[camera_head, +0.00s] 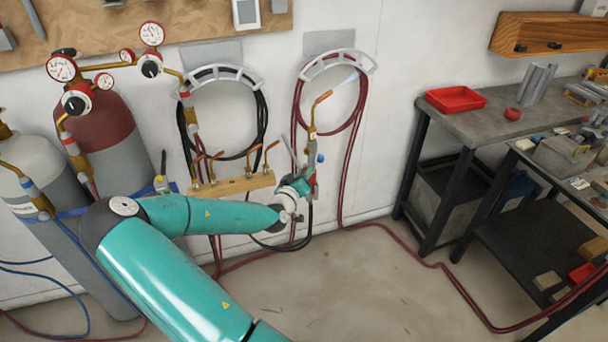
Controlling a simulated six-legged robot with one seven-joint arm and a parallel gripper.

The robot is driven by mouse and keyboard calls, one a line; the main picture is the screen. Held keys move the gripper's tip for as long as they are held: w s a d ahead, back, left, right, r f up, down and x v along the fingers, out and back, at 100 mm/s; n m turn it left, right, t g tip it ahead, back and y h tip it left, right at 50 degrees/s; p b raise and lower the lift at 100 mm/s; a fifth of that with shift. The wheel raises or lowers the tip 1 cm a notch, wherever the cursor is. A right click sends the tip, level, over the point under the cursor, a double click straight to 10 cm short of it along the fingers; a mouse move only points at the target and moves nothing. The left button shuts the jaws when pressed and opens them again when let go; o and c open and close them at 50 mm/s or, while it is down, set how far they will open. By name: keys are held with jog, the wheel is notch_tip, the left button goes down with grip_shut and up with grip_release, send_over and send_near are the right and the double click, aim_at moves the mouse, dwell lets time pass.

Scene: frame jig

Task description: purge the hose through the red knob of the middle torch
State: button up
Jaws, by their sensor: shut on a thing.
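A brass torch (312,132) with a copper tip stands upright above my gripper (309,172), in front of the right-hand hose loop. A blue knob (320,158) shows on its right side. A thin pale streak (348,79) runs up and right from its tip. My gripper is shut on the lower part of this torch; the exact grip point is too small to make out. I cannot make out a red knob on it. A wooden rack (232,186) on the wall, left of my gripper, holds several copper-tipped torch ends (219,156).
Gas cylinders (105,130) with gauges stand at the left. Dark hose (262,105) and red hose (297,105) hang on wall hooks. Red hose trails across the floor to the right. A workbench (465,122) with a red tray (455,99) stands right. The middle floor is clear.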

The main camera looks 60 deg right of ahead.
dwell(0.3)
jog(key=o, duration=1)
jog(key=shift+a, duration=0.1)
jog(key=a, duration=0.9)
jog(key=s+a, duration=0.1)
jog(key=a, duration=0.3)
jog(key=shift+a+r, duration=0.3)
